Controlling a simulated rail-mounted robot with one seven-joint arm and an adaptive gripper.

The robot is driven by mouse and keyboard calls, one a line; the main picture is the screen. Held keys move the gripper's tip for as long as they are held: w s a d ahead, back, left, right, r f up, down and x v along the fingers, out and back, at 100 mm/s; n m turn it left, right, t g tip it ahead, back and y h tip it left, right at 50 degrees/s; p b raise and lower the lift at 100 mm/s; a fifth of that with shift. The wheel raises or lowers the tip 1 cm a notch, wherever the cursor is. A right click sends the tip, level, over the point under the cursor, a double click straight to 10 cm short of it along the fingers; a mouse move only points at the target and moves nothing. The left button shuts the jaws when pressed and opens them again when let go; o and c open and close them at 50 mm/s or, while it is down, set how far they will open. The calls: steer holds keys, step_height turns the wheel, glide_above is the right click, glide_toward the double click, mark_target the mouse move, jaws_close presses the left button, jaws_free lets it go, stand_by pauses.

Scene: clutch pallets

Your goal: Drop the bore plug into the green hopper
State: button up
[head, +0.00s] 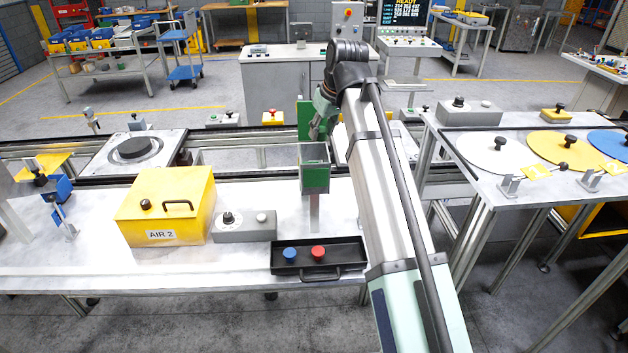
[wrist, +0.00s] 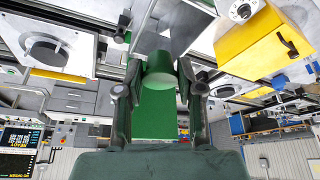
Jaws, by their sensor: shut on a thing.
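My gripper (head: 317,132) is above the green hopper (head: 315,176), close in front of its tall green back panel (head: 304,112). In the wrist view the two fingers of my gripper (wrist: 160,84) are shut on a green cylinder, the bore plug (wrist: 160,68), with its round end face toward the camera. Green panelling (wrist: 152,128) shows behind and around the plug. In the head view the plug cannot be made out clearly. The hopper is an open-topped box on a post at the table's back edge.
A black tray (head: 345,269) with a blue knob (head: 290,254) and a red knob (head: 318,252) stands in front of the hopper. A yellow box (head: 168,205) and a grey control box (head: 245,229) stand to the left. A conveyor with a pallet (head: 135,151) runs behind.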

steer(key=o, duration=1)
steer(key=shift+r, duration=0.1)
steer(key=v, duration=1.2)
